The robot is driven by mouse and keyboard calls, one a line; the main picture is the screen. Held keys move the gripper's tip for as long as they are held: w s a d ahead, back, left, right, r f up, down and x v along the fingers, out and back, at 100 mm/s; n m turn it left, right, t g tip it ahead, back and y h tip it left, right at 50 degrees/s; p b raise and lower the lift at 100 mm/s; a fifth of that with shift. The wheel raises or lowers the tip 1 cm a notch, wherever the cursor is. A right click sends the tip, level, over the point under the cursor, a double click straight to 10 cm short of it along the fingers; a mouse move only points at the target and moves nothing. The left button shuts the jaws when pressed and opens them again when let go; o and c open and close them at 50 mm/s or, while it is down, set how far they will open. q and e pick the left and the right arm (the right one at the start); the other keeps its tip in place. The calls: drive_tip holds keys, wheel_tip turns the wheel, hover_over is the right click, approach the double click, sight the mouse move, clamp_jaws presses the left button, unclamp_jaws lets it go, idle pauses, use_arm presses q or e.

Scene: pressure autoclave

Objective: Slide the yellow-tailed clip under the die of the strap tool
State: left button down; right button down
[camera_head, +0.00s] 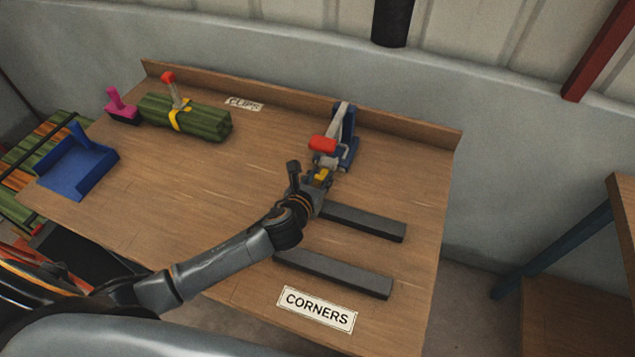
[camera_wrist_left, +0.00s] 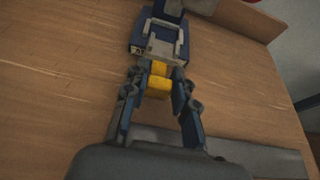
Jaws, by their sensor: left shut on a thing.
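The strap tool (camera_head: 344,135) is a blue press with a grey lever and a red handle, standing near the back right of the table. Its base and grey front part also show at the top of the left wrist view (camera_wrist_left: 158,45). My left gripper (camera_head: 318,178) is just in front of the tool, shut on the yellow-tailed clip (camera_wrist_left: 158,82). The clip's yellow tail sits between the fingers. Its far end is close to the tool's grey front part; I cannot tell whether they touch or whether it lies under the die. My right gripper is not in view.
Two dark bars (camera_head: 365,222) lie in front of the tool, near the CORNERS label (camera_head: 317,309). A green bundle (camera_head: 187,117) with a yellow strap, a pink item (camera_head: 121,106) and a blue tray (camera_head: 72,166) are at the left. The table's middle is clear.

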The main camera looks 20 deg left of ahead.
sight(330, 159)
use_arm(q)
drive_tip(key=shift+w+f+b, duration=0.15)
drive_tip(key=shift+w+b, duration=0.55)
drive_tip(key=shift+w, duration=0.85)
drive_tip(key=shift+w+d+p, duration=0.1)
drive_tip(key=shift+w+p, duration=0.3)
drive_tip(key=shift+w, duration=0.8)
drive_tip(key=c, duration=1)
unclamp_jaws()
